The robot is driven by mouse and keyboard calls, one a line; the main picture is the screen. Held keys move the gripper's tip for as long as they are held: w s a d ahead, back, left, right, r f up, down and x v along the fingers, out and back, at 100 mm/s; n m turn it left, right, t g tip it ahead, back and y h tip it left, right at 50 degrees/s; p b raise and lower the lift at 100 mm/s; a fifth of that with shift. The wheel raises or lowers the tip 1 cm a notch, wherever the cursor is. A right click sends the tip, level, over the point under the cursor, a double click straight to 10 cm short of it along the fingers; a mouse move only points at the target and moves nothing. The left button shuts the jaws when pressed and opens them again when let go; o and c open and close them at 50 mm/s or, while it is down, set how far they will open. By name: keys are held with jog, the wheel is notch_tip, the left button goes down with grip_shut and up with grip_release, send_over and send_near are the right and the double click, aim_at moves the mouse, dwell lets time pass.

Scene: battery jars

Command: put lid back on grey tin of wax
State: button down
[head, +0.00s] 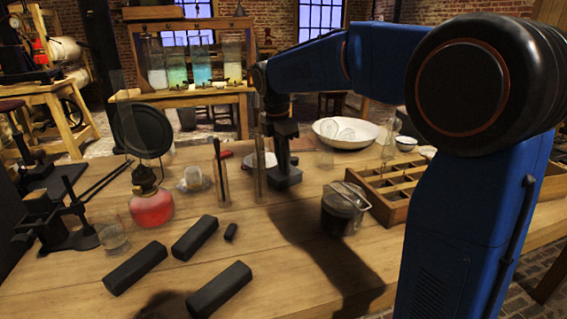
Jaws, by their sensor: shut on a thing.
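My gripper (285,176) points down over the middle of the table, at the end of my blue arm. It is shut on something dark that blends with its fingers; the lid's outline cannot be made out. A shallow round thing with a pale top (262,160) lies just left of and behind my gripper, partly hidden by it and by glass tubes. It may be the open tin of wax, but it is too small to be sure.
Upright glass tubes (221,175) stand close left of my gripper. A red-filled lamp (151,205), black bars (195,237) and a dark jar (342,210) stand nearer. A compartment tray (372,195) and white bowl (345,133) are at right.

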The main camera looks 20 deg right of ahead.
dwell(0.4)
jog(key=c, duration=1.2)
grip_release()
jog(key=shift+r, duration=3.5)
grip_shut()
